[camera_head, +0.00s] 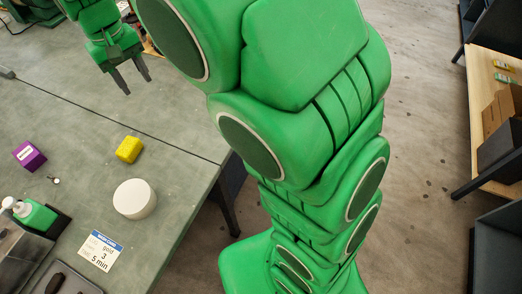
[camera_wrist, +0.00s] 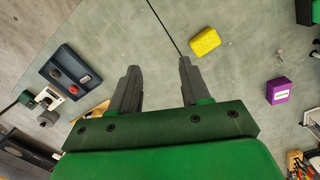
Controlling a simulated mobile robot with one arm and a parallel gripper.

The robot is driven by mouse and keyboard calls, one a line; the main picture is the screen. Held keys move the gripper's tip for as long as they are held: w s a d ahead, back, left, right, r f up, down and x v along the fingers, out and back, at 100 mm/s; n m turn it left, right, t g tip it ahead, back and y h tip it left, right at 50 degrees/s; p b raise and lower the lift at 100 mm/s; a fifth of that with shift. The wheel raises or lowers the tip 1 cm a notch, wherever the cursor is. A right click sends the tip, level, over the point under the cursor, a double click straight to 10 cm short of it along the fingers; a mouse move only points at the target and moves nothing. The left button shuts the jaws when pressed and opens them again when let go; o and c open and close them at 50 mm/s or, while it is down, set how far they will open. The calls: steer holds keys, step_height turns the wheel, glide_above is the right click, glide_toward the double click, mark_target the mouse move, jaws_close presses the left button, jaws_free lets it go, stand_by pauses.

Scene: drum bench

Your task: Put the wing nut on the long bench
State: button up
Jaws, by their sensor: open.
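A small metallic piece (camera_head: 54,180), likely the wing nut, lies on the grey bench top (camera_head: 85,125) near a purple box. A small grey piece beside the purple box in the wrist view (camera_wrist: 279,54) seems to be the same thing; its shape is too small to be sure. My gripper (camera_head: 119,86) is open and empty above the far part of the grey bench, well apart from that piece. Its two dark fingers (camera_wrist: 158,88) show spread in the wrist view. A wood-topped bench (camera_head: 485,105) stands at the right; which bench is the long one I cannot tell.
A dark tray (camera_wrist: 55,67) lies left in the wrist view.

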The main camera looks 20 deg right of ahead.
steer(key=s+d+r+m, duration=0.1)
steer(key=s+d+m, duration=0.1)
steer(key=s+d, duration=1.3)
steer(key=s+d+f+m, duration=0.1)
steer(key=s+d, duration=0.3)
steer(key=s, duration=0.3)
steer(key=s+d+f+m+g, duration=0.1)
steer(key=s+d+f, duration=0.1)
steer(key=s+d, duration=0.3)
steer(key=s, duration=0.2)
steer(key=shift+s+y, duration=0.3)
